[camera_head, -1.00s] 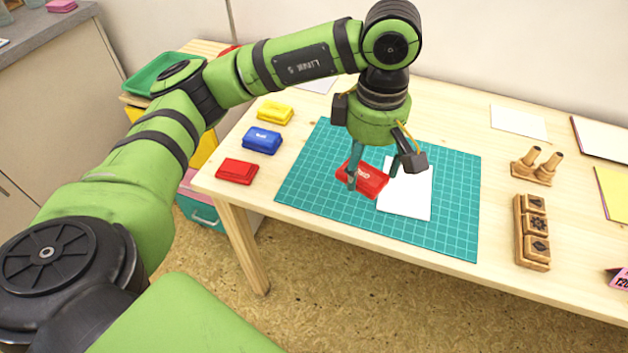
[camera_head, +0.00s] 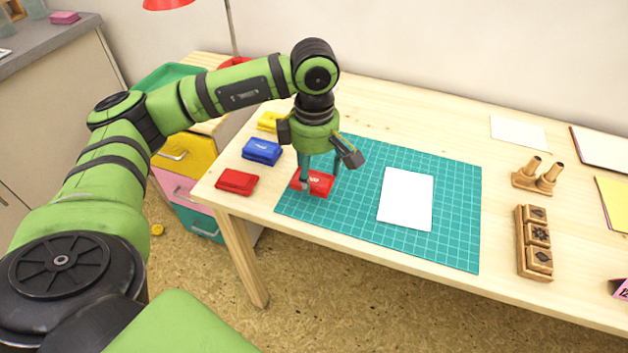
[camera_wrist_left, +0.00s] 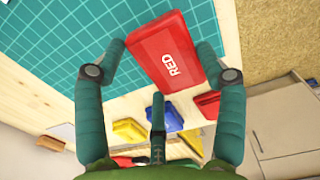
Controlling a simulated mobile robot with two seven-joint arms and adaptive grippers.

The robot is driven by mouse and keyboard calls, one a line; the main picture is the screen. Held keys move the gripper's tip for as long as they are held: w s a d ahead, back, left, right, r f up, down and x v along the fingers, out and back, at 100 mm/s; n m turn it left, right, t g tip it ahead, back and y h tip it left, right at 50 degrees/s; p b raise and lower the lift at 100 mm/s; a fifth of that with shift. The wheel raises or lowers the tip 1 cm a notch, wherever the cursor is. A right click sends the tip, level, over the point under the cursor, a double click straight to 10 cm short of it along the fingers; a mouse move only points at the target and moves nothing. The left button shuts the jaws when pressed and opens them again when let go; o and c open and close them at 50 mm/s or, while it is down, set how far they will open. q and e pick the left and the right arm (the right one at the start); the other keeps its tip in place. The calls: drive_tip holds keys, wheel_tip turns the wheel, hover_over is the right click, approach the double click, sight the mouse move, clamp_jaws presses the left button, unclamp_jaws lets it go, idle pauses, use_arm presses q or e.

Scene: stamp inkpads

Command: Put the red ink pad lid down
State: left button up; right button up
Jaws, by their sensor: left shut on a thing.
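The red ink pad lid (camera_head: 318,183), with "RED" printed on it, is between the fingers of my left gripper (camera_head: 319,180) at the left edge of the green cutting mat (camera_head: 440,243). In the left wrist view the lid (camera_wrist_left: 162,46) sits between the fingertips (camera_wrist_left: 163,60), and the gripper is shut on it. It appears to be just above the mat, but the gap is hard to judge. The red ink pad (camera_head: 237,181) lies on the table to the left of the mat; it also shows in the wrist view (camera_wrist_left: 207,103). My right gripper is not in view.
A blue pad (camera_head: 262,151) and a yellow pad (camera_head: 268,121) lie behind the red pad. White paper (camera_head: 406,199) lies on the mat. Wooden stamps (camera_head: 536,243) and a stamp holder (camera_head: 540,175) stand at the right. The mat between lid and paper is clear.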

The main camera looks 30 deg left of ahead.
sight(314, 175)
use_arm(q)
wheel_tip(314, 175, down, 4)
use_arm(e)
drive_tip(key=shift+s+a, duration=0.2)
use_arm(q)
drive_tip(key=shift+f, duration=0.15)
drive_tip(key=o, duration=0.8)
drive_tip(key=shift+o, duration=0.2)
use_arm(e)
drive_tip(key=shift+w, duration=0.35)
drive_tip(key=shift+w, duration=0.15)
